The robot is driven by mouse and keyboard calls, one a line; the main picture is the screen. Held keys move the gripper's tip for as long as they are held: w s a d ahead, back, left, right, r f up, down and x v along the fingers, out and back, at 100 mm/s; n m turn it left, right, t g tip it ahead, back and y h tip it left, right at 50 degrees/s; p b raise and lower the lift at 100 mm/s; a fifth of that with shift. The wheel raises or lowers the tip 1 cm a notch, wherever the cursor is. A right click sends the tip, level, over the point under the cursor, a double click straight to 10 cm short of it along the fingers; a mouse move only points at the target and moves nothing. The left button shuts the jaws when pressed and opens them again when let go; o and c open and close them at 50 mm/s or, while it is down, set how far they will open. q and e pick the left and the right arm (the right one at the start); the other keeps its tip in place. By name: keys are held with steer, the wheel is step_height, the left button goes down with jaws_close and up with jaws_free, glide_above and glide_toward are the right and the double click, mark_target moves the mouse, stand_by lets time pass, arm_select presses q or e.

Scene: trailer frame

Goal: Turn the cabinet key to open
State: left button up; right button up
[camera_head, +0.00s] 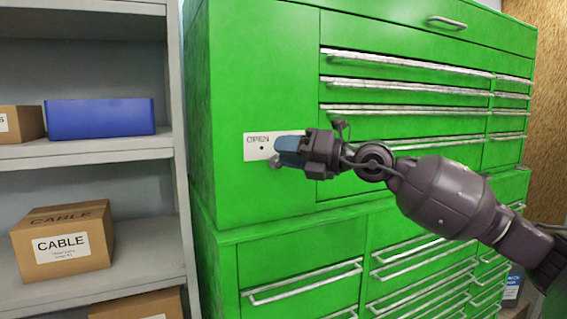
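The green cabinet (262,80) fills the middle of the head view. A white plate (252,153) marked "OPEN", with a small black dot, is on its upper left front. My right gripper (284,154) comes in from the right, its blue-grey fingers pointing left in front of the plate's right part. The fingers cover that part of the plate, and I cannot tell whether they touch it. A small grey piece shows just below the fingertips; I cannot tell if it is the key. Finger opening is unclear from this angle. My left gripper is out of view.
Grey shelves (95,151) stand at the left, holding a blue bin (101,118) and cardboard boxes, one marked "CABLE" (62,243). Drawers with protruding silver handles (405,66) lie right of the plate. More drawers (300,285) are below.

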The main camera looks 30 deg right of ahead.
steer(key=w+d+f+m+h, duration=0.2)
steer(key=d+m+h, duration=0.4)
steer(key=d+h, duration=0.25)
steer(key=shift+t, duration=0.3)
steer(key=x, duration=1.1)
steer(key=shift+a+p, duration=0.2)
steer(key=shift+p, duration=0.2)
steer(key=shift+f, duration=0.1)
jaws_close()
